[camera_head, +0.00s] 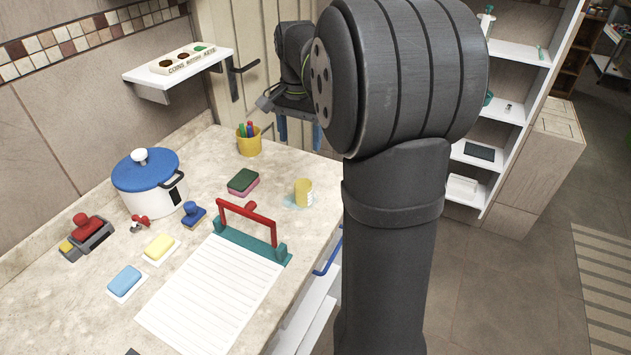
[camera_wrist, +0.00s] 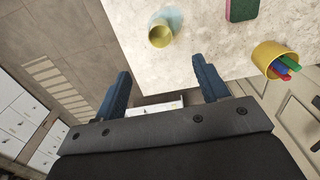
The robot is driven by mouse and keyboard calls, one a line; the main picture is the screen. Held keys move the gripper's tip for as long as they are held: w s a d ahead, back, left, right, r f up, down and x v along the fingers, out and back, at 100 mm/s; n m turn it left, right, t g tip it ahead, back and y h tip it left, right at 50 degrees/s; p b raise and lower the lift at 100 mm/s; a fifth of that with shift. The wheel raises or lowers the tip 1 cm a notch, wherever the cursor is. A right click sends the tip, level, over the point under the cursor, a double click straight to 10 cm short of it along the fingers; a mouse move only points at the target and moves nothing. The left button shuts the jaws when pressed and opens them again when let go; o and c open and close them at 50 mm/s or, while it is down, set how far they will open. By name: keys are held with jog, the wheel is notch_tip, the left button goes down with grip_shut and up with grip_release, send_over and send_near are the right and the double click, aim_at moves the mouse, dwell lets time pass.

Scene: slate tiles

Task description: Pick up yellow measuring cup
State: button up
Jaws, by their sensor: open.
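The yellow measuring cup (camera_head: 303,192) stands on the counter near its right edge, with pale markings on its side and a light blue patch beside it. In the wrist view the cup (camera_wrist: 160,35) shows at the top, beyond and between my fingertips. My gripper (camera_head: 300,137) is open and empty, raised past the counter's far right edge, apart from the cup. Its two blue fingers (camera_wrist: 161,72) point toward the counter in the wrist view.
A yellow pen holder (camera_head: 249,146) stands behind the cup, and a green and pink sponge (camera_head: 242,181) lies to its left. A blue-lidded pot (camera_head: 148,185) stands left. A wall shelf (camera_head: 160,84) juts out above.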

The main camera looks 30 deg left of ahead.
send_near(303, 193)
jog(key=f, duration=0.2)
jog(key=w+f, duration=0.1)
jog(key=a+f, duration=0.1)
jog(key=f, duration=0.1)
jog(key=shift+w+a+f, duration=0.1)
jog(key=shift+w+f, duration=0.35)
jog(key=shift+f, duration=1.2)
jog(key=shift+w+f, duration=0.1)
jog(key=shift+f, duration=1.25)
jog(key=shift+c, duration=0.2)
jog(key=c, duration=1)
